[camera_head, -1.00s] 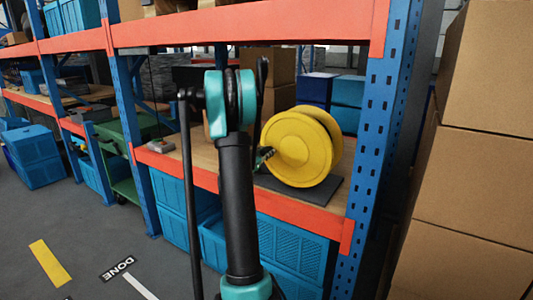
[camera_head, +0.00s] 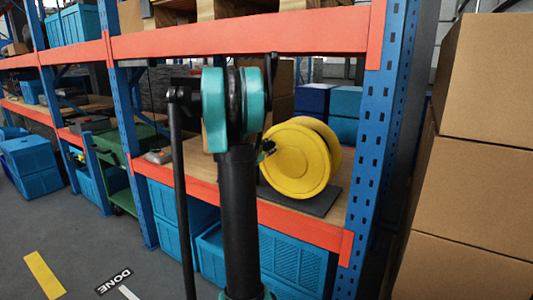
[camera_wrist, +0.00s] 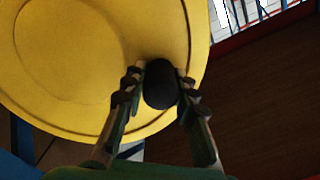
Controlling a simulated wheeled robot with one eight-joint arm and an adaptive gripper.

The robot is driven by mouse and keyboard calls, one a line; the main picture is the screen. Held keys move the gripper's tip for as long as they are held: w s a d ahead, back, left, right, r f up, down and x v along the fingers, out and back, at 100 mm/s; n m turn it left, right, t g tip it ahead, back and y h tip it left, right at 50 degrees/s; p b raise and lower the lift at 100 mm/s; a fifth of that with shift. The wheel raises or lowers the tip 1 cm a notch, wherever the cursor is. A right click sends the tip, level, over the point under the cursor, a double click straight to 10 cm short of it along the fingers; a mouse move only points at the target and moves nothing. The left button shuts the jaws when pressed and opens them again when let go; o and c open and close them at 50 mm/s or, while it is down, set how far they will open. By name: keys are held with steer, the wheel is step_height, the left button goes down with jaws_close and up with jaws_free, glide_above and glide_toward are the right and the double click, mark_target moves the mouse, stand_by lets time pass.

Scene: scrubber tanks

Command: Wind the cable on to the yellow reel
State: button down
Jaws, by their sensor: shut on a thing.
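The yellow reel (camera_head: 296,162) stands upright on a dark base plate (camera_head: 305,201) on the rack's wooden shelf. In the wrist view its yellow disc (camera_wrist: 75,60) fills the upper left. My gripper (camera_wrist: 161,88) is shut on a dark, rounded knob (camera_wrist: 160,84), which lies in front of the disc near its edge. In the head view my gripper (camera_head: 268,147) is at the reel's upper left edge, small and partly hidden behind my arm. I cannot make out the cable in either view.
The shelf has an orange front beam (camera_head: 300,228) and a blue upright (camera_head: 372,140) right of the reel. Blue crates (camera_head: 345,100) stand behind the reel and more (camera_head: 285,255) sit below. Cardboard boxes (camera_head: 475,190) are stacked at the right. The floor at left is partly clear.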

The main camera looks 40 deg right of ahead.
mark_target(290, 137)
steer(key=shift+m, duration=0.5)
steer(key=s+r, duration=0.1)
steer(key=s+d+r, duration=0.1)
steer(key=s, duration=0.1)
steer(key=s+r, duration=0.1)
steer(key=shift+s+d+r, duration=0.15)
steer(key=shift+d+r, duration=0.05)
steer(key=shift+d, duration=0.15)
steer(key=shift+s+d+r+m, duration=0.1)
steer(key=shift+s+m, duration=0.2)
steer(key=shift+m, duration=0.1)
steer(key=shift+s+d+r, duration=0.2)
steer(key=shift+s+d, duration=0.05)
steer(key=shift+s, duration=0.45)
steer(key=shift+s+d+m, duration=0.15)
steer(key=shift+s+m, duration=0.25)
steer(key=shift+s+r+m, duration=0.1)
steer(key=shift+s+m, duration=0.15)
steer(key=shift+m, duration=0.05)
steer(key=c, duration=1.2)
jaws_free()
steer(key=shift+w+d, duration=0.1)
steer(key=shift+w, duration=0.1)
